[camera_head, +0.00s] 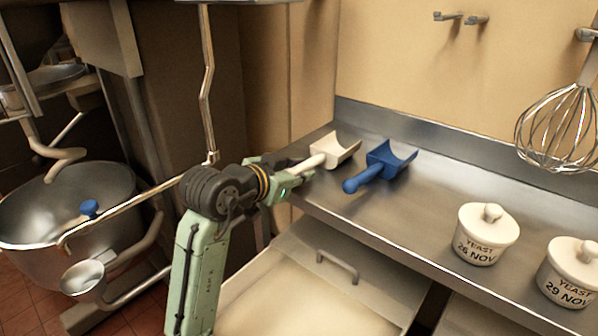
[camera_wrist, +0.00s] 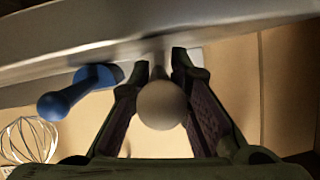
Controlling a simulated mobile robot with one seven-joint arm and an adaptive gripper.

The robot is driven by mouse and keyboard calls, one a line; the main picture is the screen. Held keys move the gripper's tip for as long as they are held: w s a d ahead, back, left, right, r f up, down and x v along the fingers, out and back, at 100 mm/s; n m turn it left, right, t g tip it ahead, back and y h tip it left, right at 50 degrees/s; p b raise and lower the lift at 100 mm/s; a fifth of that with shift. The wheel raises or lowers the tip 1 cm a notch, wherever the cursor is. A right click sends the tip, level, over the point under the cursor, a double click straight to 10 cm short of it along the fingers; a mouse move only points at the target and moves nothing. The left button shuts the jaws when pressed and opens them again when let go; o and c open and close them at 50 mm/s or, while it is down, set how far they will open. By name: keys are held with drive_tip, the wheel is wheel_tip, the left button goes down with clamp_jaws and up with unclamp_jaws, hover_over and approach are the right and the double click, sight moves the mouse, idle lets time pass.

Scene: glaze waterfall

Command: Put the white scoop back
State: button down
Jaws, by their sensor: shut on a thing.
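The white scoop (camera_head: 334,150) is at the back left of the steel counter, its bowl pointing away from my arm and up to the right. My gripper (camera_head: 302,167) is shut on its handle. In the wrist view the round white handle end (camera_wrist: 162,105) sits between the two fingers of my gripper (camera_wrist: 165,70), and most of the scoop is hidden behind it. Whether the bowl touches the counter cannot be told. A blue scoop (camera_head: 380,166) lies on the counter just right of the white one; it also shows in the wrist view (camera_wrist: 75,92).
Two lidded yeast jars (camera_head: 484,234) (camera_head: 572,272) stand on the counter at right. A whisk (camera_head: 560,125) hangs above. Below the counter edge is an open bin (camera_head: 300,285) of pale powder with a handled lid (camera_head: 345,262). A mixer bowl (camera_head: 70,205) stands at left.

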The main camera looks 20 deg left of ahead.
drive_tip(key=c, duration=1.5)
unclamp_jaws()
drive_tip(key=shift+r, duration=0.1)
drive_tip(key=b+v, duration=0.2)
drive_tip(key=v, duration=1)
drive_tip(key=shift+r, duration=0.1)
